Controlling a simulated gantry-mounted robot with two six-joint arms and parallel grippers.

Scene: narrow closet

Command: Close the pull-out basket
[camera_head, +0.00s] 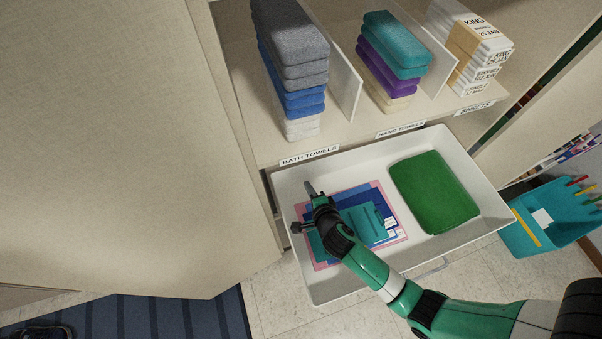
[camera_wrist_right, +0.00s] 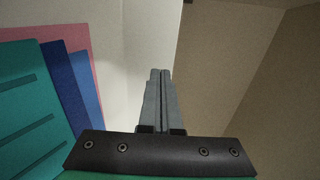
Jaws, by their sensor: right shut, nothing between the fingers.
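The pull-out basket (camera_head: 345,283) is a white rectangular tray in the head view, extended from under the shelf. Its front edge faces the lower right, with a thin handle (camera_head: 434,264) below it. It holds a flat stack of pink, blue and teal folders (camera_head: 320,259) and a folded green cloth (camera_head: 435,192). My right gripper (camera_head: 311,188) is shut and empty, over the basket's left part near its left wall. In the right wrist view its fingers (camera_wrist_right: 159,78) are together in front of the white wall; contact cannot be told. My left gripper is not in view.
A large beige panel (camera_head: 110,140) is left of the basket. A teal bin (camera_head: 545,228) stands at its right. Tiled floor (camera_head: 275,305) shows in front.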

